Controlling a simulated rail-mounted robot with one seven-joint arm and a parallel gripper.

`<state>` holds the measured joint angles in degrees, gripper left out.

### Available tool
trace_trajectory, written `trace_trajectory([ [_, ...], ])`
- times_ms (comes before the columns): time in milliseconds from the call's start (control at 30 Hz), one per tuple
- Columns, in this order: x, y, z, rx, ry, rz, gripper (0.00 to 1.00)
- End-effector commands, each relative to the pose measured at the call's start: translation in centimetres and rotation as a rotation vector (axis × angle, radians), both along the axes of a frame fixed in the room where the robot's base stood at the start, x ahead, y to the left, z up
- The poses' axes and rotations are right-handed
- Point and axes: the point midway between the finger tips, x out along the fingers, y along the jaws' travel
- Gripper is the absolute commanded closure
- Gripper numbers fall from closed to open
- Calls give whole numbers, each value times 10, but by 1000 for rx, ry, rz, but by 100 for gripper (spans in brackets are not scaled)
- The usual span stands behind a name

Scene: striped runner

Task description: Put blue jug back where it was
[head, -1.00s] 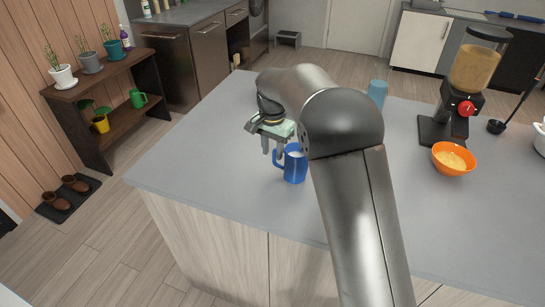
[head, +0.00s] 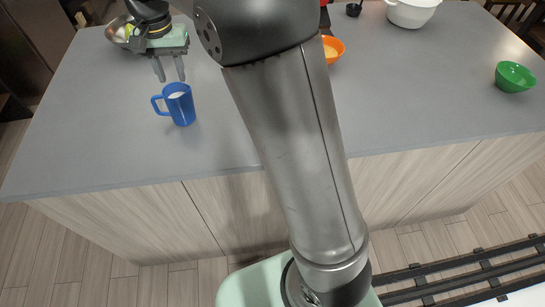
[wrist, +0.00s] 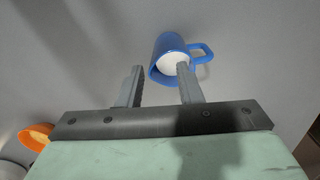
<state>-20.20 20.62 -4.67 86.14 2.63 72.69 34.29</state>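The blue jug (head: 182,106) stands upright on the grey counter, near its front edge, with its handle to the left in the head view. Its inside looks white. My gripper (head: 170,80) is open and empty, with its two fingers apart from the jug, above and behind it in the head view. In the wrist view the jug (wrist: 163,47) shows beyond the fingertips of my gripper (wrist: 160,70). The right finger overlaps part of its rim there.
The grey counter (head: 110,130) is clear around the jug. An orange bowl (head: 334,48) stands behind my arm, with a white pot (head: 412,14) at the back and a green bowl (head: 515,78) at right. A metal bowl (head: 117,32) is partly hidden behind my gripper.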

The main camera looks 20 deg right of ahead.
Motion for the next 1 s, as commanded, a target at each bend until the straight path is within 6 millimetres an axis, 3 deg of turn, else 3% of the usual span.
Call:
trace_trajectory([
  [33,-27,-27,4,6,-6,22,68],
  [200,-131,-97,-12,7,-25,155,68],
  [300,-192,-124,-33,1,-34,228,68],
  [400,-240,-139,-54,-10,-41,287,68],
  [500,-270,-147,-70,-18,-43,326,68],
  [633,-286,-151,-79,-23,-44,349,68],
  [1000,-286,-151,-80,-23,-42,350,68],
])
